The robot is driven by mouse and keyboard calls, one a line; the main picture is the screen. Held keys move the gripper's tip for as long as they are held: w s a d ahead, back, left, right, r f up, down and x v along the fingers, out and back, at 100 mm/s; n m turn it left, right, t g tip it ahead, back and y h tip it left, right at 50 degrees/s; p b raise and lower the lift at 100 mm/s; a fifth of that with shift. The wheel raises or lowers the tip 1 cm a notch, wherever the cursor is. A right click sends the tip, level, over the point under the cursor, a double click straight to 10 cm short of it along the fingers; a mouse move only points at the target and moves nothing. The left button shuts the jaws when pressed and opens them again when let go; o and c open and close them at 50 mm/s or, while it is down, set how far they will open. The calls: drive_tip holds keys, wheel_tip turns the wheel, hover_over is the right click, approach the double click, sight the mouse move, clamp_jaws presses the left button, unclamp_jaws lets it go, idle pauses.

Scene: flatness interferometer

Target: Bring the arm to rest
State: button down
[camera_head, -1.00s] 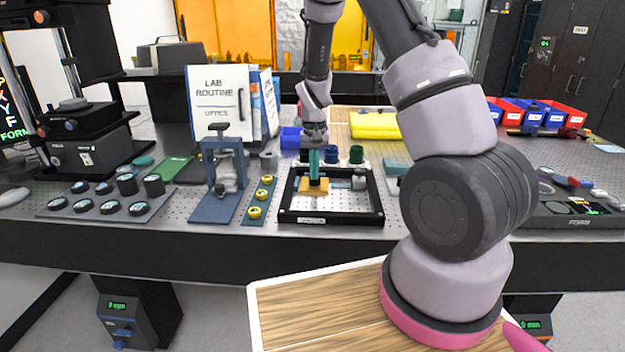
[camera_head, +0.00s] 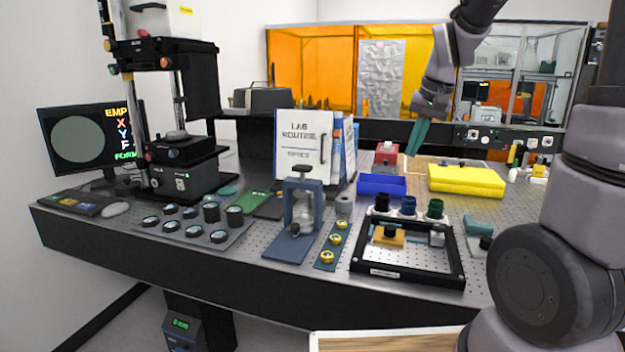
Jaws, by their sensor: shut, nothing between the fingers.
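My gripper (camera_head: 416,136) is raised in the air at the upper right of the head view, above the back part of the optical table. Its teal fingers point down and are together, with nothing between them. My arm is raised and bent, coming down from the top right. A black-framed tray (camera_head: 365,262) stands on the table below and in front of my gripper. Inside it, a tan block with a dark knob (camera_head: 389,236) sits at the left and a small grey block (camera_head: 437,239) at the right. My gripper is apart from everything.
A yellow case (camera_head: 466,180) and a blue bin (camera_head: 382,185) lie behind the tray. A blue clamp stand (camera_head: 302,205), a lens tray (camera_head: 196,238), binders (camera_head: 305,148) and a tall instrument (camera_head: 180,150) stand to the left. The air around my gripper looks clear.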

drive_tip(key=s+r+t, duration=0.2)
drive_tip(key=s+r, duration=0.2)
drive_tip(key=s, duration=0.4)
drive_tip(key=s+r+t, duration=0.2)
drive_tip(key=s+r, duration=0.3)
drive_tip(key=s, duration=0.3)
drive_tip(key=shift+s+d+r, duration=0.15)
drive_tip(key=shift+d+r, duration=0.05)
drive_tip(key=shift+r, duration=0.05)
